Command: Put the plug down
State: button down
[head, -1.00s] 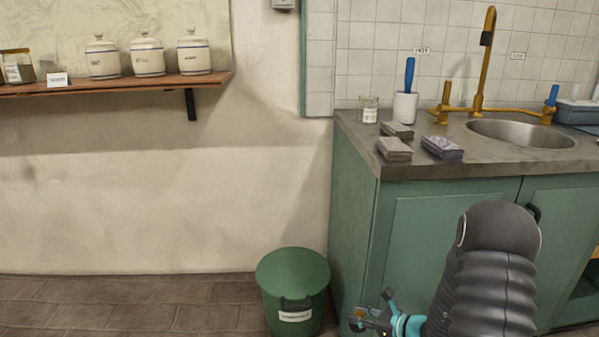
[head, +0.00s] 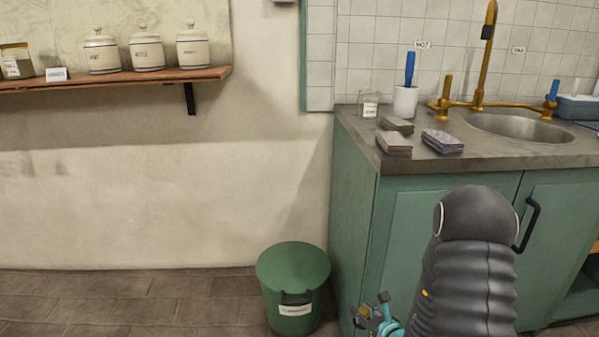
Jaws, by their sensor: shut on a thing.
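My gripper (head: 369,312) is at the bottom of the head view, low in front of the green cabinet and to the right of the green bin. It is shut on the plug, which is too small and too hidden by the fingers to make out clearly. My dark, ribbed arm covers part of the cabinet doors behind it.
A green bin (head: 292,292) with a label stands on the brown tiled floor (head: 130,308) by the cabinet (head: 352,215). The worktop (head: 500,156) holds several bundles, a jar, a white cup and a sink (head: 520,128). Floor to the bin's left is clear.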

notch_tip(320, 180, up, 13)
jog(key=w+a, duration=0.2)
jog(key=shift+w+f+m+h, duration=0.15)
jog(key=shift+m+h, duration=0.25)
jog(key=shift+a, duration=0.1)
